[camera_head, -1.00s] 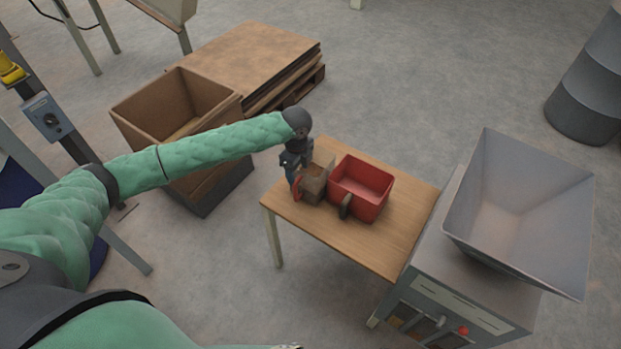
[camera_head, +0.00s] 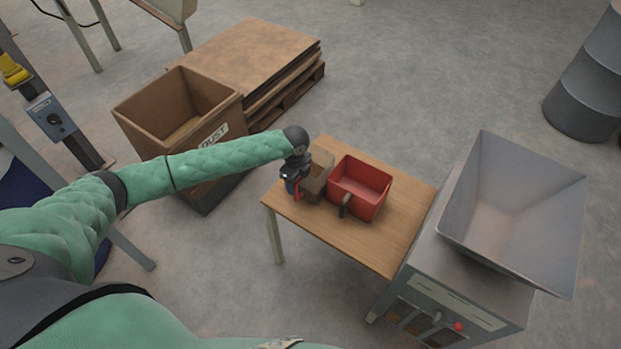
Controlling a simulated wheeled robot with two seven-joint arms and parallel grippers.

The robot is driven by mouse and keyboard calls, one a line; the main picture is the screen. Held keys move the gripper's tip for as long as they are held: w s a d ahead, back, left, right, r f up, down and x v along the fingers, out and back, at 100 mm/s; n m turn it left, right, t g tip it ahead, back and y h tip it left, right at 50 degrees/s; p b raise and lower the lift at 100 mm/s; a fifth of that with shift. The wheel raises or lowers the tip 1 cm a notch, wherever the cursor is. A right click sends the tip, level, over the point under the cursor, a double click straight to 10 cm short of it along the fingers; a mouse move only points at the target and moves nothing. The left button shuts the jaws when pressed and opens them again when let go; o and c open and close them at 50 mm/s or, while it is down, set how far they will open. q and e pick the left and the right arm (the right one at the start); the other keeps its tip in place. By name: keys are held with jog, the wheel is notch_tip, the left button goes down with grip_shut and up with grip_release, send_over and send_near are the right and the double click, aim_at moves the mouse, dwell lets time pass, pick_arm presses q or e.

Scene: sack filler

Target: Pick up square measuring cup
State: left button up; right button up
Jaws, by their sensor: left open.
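A red square container (camera_head: 362,186) with a dark handle on its near side stands on the small wooden table (camera_head: 353,236). A smaller brownish-grey square cup (camera_head: 318,180) stands just left of it. My left gripper (camera_head: 296,190) is open at the left side of the brownish cup, very close to it. The gripper and its wrist hide part of that cup. I cannot tell whether the fingers touch it. A red part shows by the fingers. My right gripper is not in view.
A grey hopper machine (camera_head: 525,205) stands against the table's right side. A cardboard box marked DUST (camera_head: 215,138) is behind and left of my left arm. Stacked cardboard sheets (camera_head: 243,55) lie on a pallet behind. A grey drum (camera_head: 590,85) stands far right. The table's front is clear.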

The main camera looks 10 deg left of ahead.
pick_arm(q)
jog(key=c, duration=1.3)
jog(key=shift+o, duration=0.2)
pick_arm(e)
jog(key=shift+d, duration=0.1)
pick_arm(q)
jog(key=shift+r, duration=0.15)
